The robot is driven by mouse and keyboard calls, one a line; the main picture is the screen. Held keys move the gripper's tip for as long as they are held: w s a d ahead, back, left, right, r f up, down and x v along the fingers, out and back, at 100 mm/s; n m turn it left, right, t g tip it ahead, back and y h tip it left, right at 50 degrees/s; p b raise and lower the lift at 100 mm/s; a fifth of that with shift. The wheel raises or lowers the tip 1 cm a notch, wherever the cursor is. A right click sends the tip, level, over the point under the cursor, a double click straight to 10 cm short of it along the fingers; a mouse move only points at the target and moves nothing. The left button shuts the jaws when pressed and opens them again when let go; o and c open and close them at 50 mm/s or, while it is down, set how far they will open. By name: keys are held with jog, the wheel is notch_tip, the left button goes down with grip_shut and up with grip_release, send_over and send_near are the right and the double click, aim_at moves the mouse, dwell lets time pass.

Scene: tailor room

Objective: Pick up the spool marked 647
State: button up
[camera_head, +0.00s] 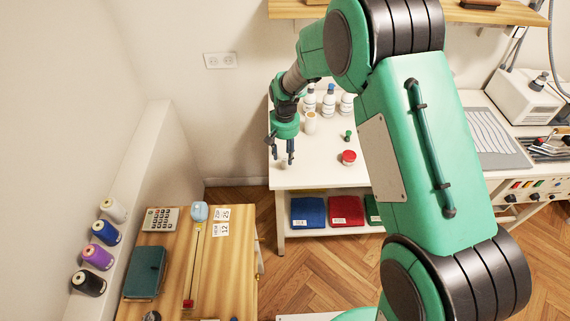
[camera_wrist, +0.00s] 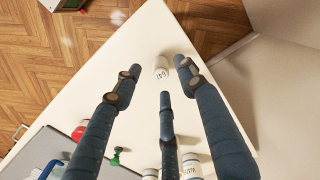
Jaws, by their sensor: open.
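A small white spool (camera_wrist: 161,68) stands on the white table near its corner. The dark number on its side looks like 647, but the last digit is small and hard to read. My three-fingered gripper (camera_wrist: 158,86) is open and empty in the wrist view, with its fingertips spread around the spool's place in the picture; I cannot tell the height gap. In the head view my gripper (camera_head: 283,158) points down over the left end of the white table (camera_head: 310,178), and the spool is mostly hidden by the fingers there.
White bottles (camera_head: 328,102) and a cream spool (camera_head: 311,123) stand behind and right of my gripper. A red-topped tin (camera_head: 348,157) and a small green object (camera_head: 347,136) are farther right. A wooden desk (camera_head: 178,255) stands at lower left. The wall is close behind the table.

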aim_at(285, 161)
jog(key=shift+w+d+f+b, duration=0.1)
jog(key=shift+f+b, duration=0.15)
jog(key=shift+f, duration=1.05)
jog(key=shift+w+f+b, duration=0.1)
jog(key=shift+f+b, duration=0.1)
jog(key=shift+f, duration=1.05)
jog(key=c, duration=0.9)
